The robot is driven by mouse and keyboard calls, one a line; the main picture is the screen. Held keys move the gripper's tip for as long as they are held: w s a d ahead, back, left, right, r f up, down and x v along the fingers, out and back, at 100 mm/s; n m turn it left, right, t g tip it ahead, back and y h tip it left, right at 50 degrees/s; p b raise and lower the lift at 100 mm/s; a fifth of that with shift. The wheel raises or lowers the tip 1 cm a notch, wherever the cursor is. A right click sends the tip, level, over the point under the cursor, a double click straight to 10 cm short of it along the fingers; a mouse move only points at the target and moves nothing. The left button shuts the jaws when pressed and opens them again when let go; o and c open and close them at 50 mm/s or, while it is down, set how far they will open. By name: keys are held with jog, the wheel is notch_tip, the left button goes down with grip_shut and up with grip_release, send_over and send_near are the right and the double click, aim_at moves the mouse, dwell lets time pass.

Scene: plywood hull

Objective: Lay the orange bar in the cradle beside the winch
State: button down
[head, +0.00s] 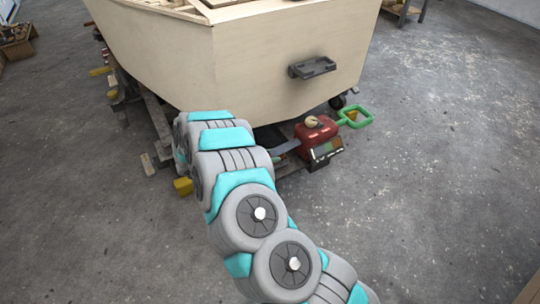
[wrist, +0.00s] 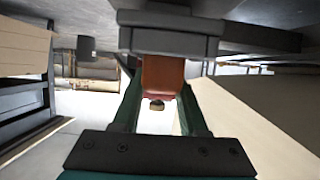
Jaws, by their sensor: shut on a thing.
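In the wrist view, my gripper (wrist: 160,82) is shut on the orange bar (wrist: 163,72), which shows end-on between the two dark green fingers. A small brass-coloured knob (wrist: 157,105) shows at its lower end. A dark grey block (wrist: 170,42) lies right beyond the bar; I cannot tell whether they touch. In the head view, my arm hides my gripper and the bar. A red winch-like unit (head: 314,131) with a green handle (head: 355,117) stands low by the hull. A dark bracket (head: 312,67) sticks out from the hull above it. I cannot tell which part is the cradle.
The plywood hull (head: 270,55) fills the upper middle of the head view, close beyond my arm. Timber supports and yellow blocks (head: 183,186) lie under its left side. The concrete floor (head: 450,170) is open on the right.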

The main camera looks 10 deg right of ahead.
jog(key=shift+c, duration=2.2)
grip_release()
jog(key=shift+r, duration=0.1)
jog(key=v, duration=1.2)
jog(key=shift+b, duration=0.4)
